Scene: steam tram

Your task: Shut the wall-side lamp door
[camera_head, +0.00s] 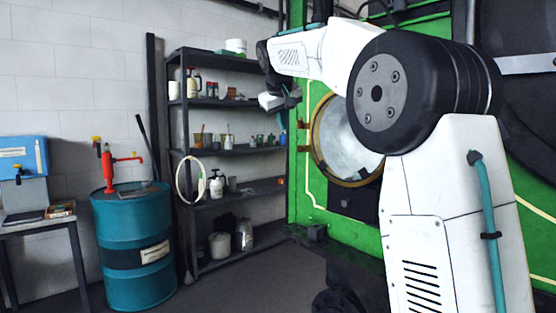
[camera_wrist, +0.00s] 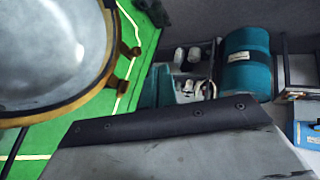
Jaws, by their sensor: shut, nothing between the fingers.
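The wall-side lamp door is a round glass in a brass rim (camera_head: 318,151) on the green tram front, partly hidden behind my arm. Brass hinges (camera_head: 302,137) sit at its left edge. In the wrist view the glass (camera_wrist: 45,50) fills the upper left, with its brass rim and hinges (camera_wrist: 125,58) facing right. The door looks close to the green panel, but I cannot tell whether it is fully shut. My gripper (camera_head: 288,101) is left of the lamp in the head view, shut and empty, apart from the door. Its fingers do not show clearly in the wrist view.
A dark metal shelf (camera_head: 230,150) with bottles and cups stands behind, against the wall. A teal drum (camera_head: 135,235) with a red pump (camera_head: 108,165) and a table with a blue box (camera_head: 22,157) are at left. The floor (camera_head: 250,285) between drum and tram looks clear.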

